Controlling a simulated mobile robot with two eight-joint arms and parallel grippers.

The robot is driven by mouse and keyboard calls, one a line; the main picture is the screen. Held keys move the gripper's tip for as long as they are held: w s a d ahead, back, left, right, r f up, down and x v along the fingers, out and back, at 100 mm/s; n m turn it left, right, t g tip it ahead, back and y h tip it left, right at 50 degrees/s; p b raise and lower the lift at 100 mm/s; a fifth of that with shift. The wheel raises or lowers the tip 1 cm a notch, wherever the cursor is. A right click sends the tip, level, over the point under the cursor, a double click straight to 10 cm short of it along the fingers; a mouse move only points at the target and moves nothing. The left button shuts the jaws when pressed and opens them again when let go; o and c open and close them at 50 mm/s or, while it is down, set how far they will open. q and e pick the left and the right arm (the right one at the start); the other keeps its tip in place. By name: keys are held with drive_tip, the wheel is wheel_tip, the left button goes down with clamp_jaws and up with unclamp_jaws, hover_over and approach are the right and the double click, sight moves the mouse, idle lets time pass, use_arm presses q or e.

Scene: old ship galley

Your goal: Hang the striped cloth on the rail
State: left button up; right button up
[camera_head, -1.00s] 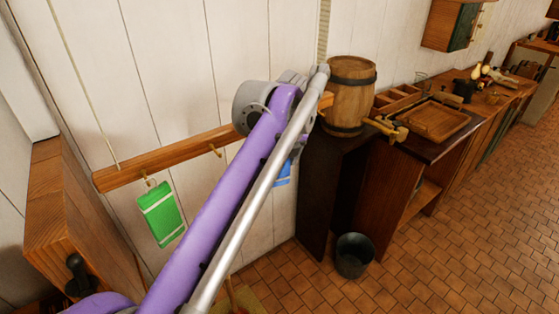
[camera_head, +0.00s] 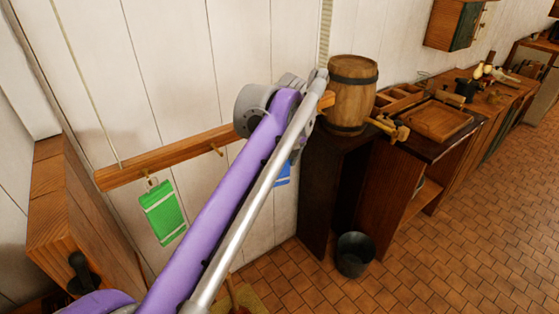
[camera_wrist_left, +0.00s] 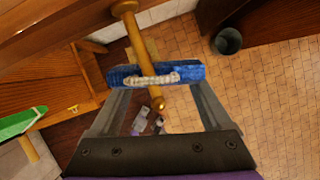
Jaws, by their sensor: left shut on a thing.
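The wooden rail (camera_head: 165,158) runs along the white plank wall with brass hooks, one bare (camera_head: 217,149). A green cloth with white stripes (camera_head: 164,211) hangs at its left end. My left gripper (camera_wrist_left: 155,75) is shut on a blue cloth (camera_wrist_left: 117,75) with a white rope loop (camera_wrist_left: 168,79). In the left wrist view a brass peg (camera_wrist_left: 138,38) crosses the blue cloth, and the rope lies across the peg near its knob. Whether the loop is around it I cannot tell. In the head view my arm hides the gripper; a bit of blue cloth (camera_head: 284,174) shows.
A wooden barrel (camera_head: 352,92) stands on the counter just right of the rail's end. A dark bucket (camera_head: 355,254) is on the tiled floor below. A wooden cabinet (camera_head: 75,215) juts out at the left. The floor at the right is clear.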

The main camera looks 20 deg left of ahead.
use_arm(q)
drive_tip(key=o, duration=1.2)
drive_tip(key=p+v, duration=0.2)
drive_tip(key=v, duration=0.9)
drive_tip(key=s+a+f+n+t+h, duration=0.1)
drive_tip(key=s+a+f+n, duration=0.1)
drive_tip(key=s+f+n, duration=1)
drive_tip(key=s+a+f+n+h, duration=0.1)
drive_tip(key=s+a+f+n, duration=0.1)
drive_tip(key=s+f+n, duration=1)
wheel_tip(320, 180, down, 7)
drive_tip(key=n, duration=0.4)
drive_tip(key=shift+s+n+t+h, duration=0.3)
drive_tip(key=shift+t, duration=0.1)
drive_tip(key=shift+f, duration=0.1)
